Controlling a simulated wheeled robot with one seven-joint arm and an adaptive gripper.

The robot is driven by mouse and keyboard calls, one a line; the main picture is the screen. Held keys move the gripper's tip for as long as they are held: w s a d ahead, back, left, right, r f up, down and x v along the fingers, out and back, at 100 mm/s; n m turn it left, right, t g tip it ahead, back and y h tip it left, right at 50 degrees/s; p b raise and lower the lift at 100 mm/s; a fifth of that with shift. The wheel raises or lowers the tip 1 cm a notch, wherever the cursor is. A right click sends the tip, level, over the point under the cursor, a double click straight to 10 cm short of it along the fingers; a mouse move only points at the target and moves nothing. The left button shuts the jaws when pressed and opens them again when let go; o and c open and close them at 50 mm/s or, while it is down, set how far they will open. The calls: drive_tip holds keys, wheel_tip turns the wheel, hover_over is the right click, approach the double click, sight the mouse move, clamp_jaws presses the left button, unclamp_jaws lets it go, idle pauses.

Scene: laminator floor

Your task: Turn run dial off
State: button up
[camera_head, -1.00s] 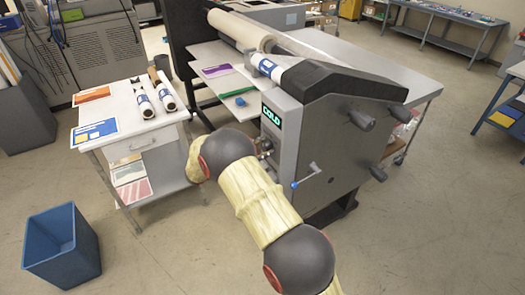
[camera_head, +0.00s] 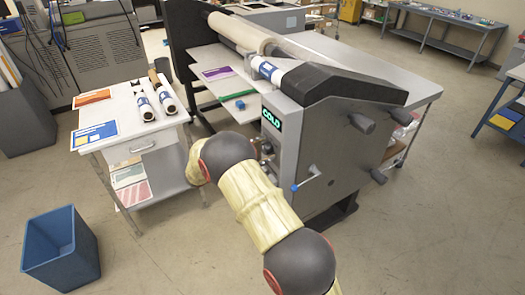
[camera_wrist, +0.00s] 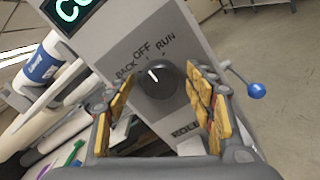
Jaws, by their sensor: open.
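The run dial (camera_wrist: 158,80) is a round dark knob on the laminator's grey panel, below the words BACK, OFF and RUN. Its white pointer mark slants to the upper left, between the BACK and OFF words; I cannot tell exactly which mark it meets. My gripper (camera_wrist: 163,97) is open, its yellow-padded fingers to the left and right of the dial with gaps visible. Nothing is held. In the head view my arm reaches the laminator (camera_head: 335,140) below the lit COLD display (camera_head: 271,117), and the dial is mostly hidden there.
A crank with a blue knob (camera_wrist: 256,91) stands out to the right of the fingers; it also shows in the head view (camera_head: 294,187). A ROLL label is below the dial. A white side table (camera_head: 130,135) and blue bin (camera_head: 62,248) stand left.

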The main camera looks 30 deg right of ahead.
drive_tip(key=a, duration=1.2)
drive_tip(key=shift+s, duration=0.15)
